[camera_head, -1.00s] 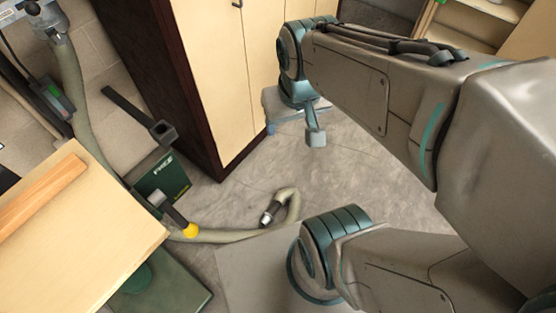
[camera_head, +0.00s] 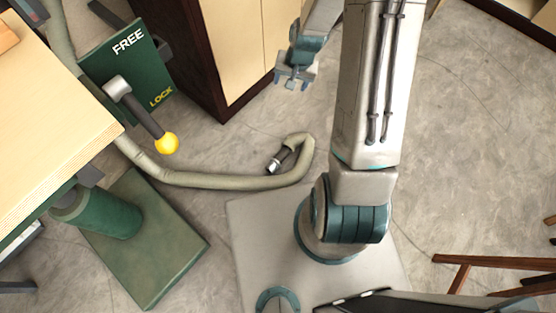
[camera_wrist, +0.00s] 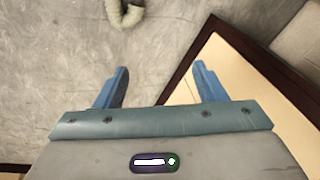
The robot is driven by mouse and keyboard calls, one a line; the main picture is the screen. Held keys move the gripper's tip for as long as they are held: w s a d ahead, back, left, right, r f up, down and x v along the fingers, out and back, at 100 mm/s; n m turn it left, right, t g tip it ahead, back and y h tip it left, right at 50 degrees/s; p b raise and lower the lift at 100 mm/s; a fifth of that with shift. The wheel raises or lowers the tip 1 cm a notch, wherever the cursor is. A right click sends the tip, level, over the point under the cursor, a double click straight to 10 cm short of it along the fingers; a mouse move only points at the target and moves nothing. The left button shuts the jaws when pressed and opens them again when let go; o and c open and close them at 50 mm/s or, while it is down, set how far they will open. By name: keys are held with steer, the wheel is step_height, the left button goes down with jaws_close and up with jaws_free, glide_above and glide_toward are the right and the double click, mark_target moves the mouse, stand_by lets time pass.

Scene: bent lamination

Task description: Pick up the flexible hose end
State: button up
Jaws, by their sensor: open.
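The flexible hose (camera_head: 205,180) is grey-green and runs along the floor from behind the green machine, curling back at its right end. The hose end (camera_head: 276,163) is a dark cuff with a metallic tip, lying on the floor inside the curl. My gripper (camera_head: 291,84) is open and empty, above and beyond the hose end, near the cabinet's corner. In the wrist view my gripper's two blue fingers (camera_wrist: 160,86) are spread apart with nothing between them.
A cabinet (camera_head: 231,50) with dark sides stands close to my gripper. A green machine with a FREE/LOCK panel (camera_head: 128,62), a yellow-knobbed lever (camera_head: 166,143) and a wooden tabletop (camera_head: 45,110) is at left. A wooden chair or stool (camera_head: 490,264) is at lower right.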

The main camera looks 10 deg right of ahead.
step_height(320, 180, down, 23)
steer(key=m+b, duration=0.3)
steer(key=b, duration=0.5)
steer(key=m+b, duration=0.3)
steer(key=b, duration=0.3)
glide_toward(281, 157)
steer(key=shift+y, duration=0.4)
steer(key=b+x, duration=0.1)
steer(key=x, duration=0.2)
steer(key=b+x, duration=0.1)
steer(key=shift+w+d+f+b, duration=0.1)
steer(key=shift+d+f+b, duration=0.1)
steer(key=shift+d+b, duration=0.2)
steer(key=shift+b+x, duration=1.95)
steer(key=shift+x, duration=1.25)
steer(key=shift+r, duration=0.1)
steer(key=c, duration=1)
